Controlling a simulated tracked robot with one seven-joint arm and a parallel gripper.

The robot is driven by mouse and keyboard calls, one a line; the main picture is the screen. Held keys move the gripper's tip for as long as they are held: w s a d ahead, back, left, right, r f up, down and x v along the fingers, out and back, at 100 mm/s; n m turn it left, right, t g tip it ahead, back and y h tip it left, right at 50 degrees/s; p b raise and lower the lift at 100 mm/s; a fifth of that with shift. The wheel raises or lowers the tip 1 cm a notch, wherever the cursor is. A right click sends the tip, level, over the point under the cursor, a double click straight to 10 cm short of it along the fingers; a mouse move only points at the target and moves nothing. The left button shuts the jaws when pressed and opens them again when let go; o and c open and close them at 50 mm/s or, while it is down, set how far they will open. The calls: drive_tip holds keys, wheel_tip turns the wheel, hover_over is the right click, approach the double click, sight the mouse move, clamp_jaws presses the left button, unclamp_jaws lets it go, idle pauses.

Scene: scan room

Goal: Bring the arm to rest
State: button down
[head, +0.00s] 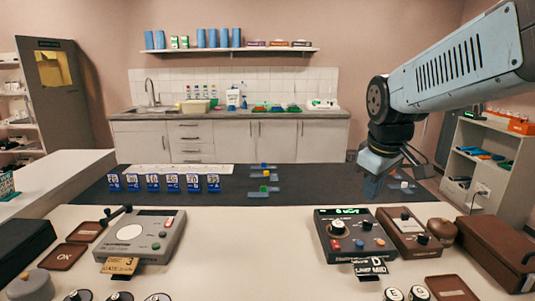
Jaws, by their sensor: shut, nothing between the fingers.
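My arm (455,70) reaches in from the upper right and bends down at a dark joint. My gripper (374,187) hangs over the right end of the dark mat (320,180), pointing down. It is shut, with nothing seen held in it. Its tips are small in view, and I cannot tell the exact gap to the mat. A small slide-like piece with a pale block (403,184) lies just to the right of the gripper, partly behind its parts.
A row of blue numbered stands (163,183) is at the mat's left. Small coloured pieces (263,189) lie mid-mat. A grey device (140,236) and a dark device (352,236) stand on the front counter, with clear counter (250,240) between them. A shelf unit (488,165) stands right.

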drive_tip(key=s+r+m+t, duration=0.1)
drive_tip(key=s+m+t, duration=0.1)
drive_tip(key=s+m, duration=0.4)
drive_tip(key=shift+s+d+r+m+y, duration=0.15)
drive_tip(key=shift+s+d+m+y, duration=0.25)
drive_tip(key=shift+s, duration=1.5)
